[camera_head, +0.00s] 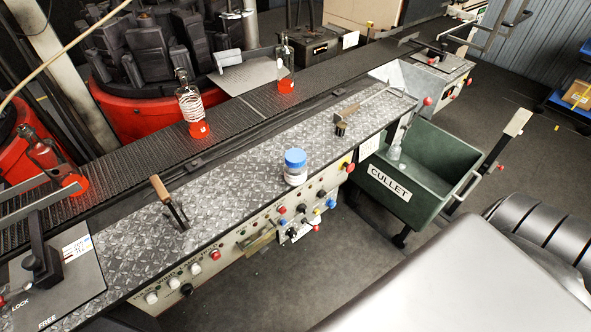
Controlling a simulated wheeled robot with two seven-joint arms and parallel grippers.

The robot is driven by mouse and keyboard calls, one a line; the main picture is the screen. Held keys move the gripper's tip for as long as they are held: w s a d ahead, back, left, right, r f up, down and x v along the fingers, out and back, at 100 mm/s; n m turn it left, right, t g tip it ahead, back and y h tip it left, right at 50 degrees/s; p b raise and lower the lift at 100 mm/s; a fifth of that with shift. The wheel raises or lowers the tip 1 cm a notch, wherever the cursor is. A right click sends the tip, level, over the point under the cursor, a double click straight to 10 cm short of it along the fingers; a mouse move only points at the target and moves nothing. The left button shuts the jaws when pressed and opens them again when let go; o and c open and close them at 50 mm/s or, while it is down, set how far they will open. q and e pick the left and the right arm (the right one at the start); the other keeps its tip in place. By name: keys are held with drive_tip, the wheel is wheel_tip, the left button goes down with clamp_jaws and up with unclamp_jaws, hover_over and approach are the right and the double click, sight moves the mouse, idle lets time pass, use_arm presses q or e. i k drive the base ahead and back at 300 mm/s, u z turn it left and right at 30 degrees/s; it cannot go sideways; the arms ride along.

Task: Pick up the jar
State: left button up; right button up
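A jar (295,168) with a blue lid and a clear or whitish body stands upright on the diamond-plate ledge (235,178), near its front edge above the control panel. Nothing touches it. Neither of my grippers can be made out in the head view.
Glass bottles with glowing red bases (192,104) stand on the dark conveyor (150,150) behind. A green CULLET cart (425,170) stands to the right.

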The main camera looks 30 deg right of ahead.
sight(294, 176)
drive_tip(key=k, duration=1.1)
drive_tip(key=u, duration=0.4)
drive_tip(key=i, duration=0.7)
drive_tip(key=z, duration=0.1)
